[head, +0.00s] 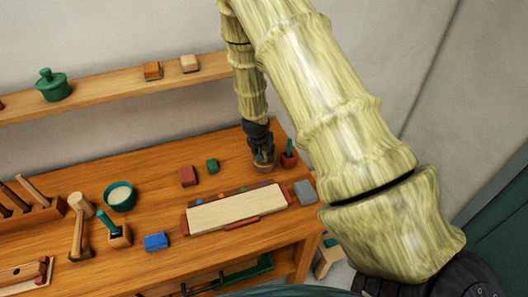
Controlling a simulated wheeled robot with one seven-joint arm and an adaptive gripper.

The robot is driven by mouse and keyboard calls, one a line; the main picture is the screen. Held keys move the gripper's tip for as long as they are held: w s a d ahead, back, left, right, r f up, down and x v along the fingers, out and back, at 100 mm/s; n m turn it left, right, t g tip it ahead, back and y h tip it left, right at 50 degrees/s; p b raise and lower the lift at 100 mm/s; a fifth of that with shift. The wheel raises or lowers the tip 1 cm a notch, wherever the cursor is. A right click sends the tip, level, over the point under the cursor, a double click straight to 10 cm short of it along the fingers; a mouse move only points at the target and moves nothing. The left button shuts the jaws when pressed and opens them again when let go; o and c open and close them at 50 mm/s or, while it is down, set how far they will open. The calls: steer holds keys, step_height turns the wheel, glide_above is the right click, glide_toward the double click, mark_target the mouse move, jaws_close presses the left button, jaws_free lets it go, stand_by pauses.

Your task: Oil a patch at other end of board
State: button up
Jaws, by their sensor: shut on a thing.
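A long pale board (237,211) lies flat toward the right of the workbench, with dark red strips along its edges. My gripper (262,163) is beyond the board's far right part, low over the bench. It is shut on a small brownish, round-looking thing (263,168), mostly hidden by the fingers; I cannot tell what it is or whether it touches the bench. A small red pot (289,161) with a green stick in it stands just right of my gripper. No oil patch can be made out on the board.
A grey block (305,191) lies off the board's right end. Red (188,176), green (212,166) and blue (157,241) blocks lie around it. A teal bowl (121,197), mallet (78,225) and tool rack (38,222) are left. A shelf (120,92) runs behind.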

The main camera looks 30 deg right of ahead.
steer(key=shift+f, duration=0.45)
stand_by(1.5)
steer(key=shift+r, duration=0.1)
steer(key=shift+r+p, duration=1.65)
steer(key=shift+r, duration=0.55)
steer(key=shift+r+p, duration=0.45)
steer(key=shift+r, duration=0.8)
steer(key=shift+f, duration=0.1)
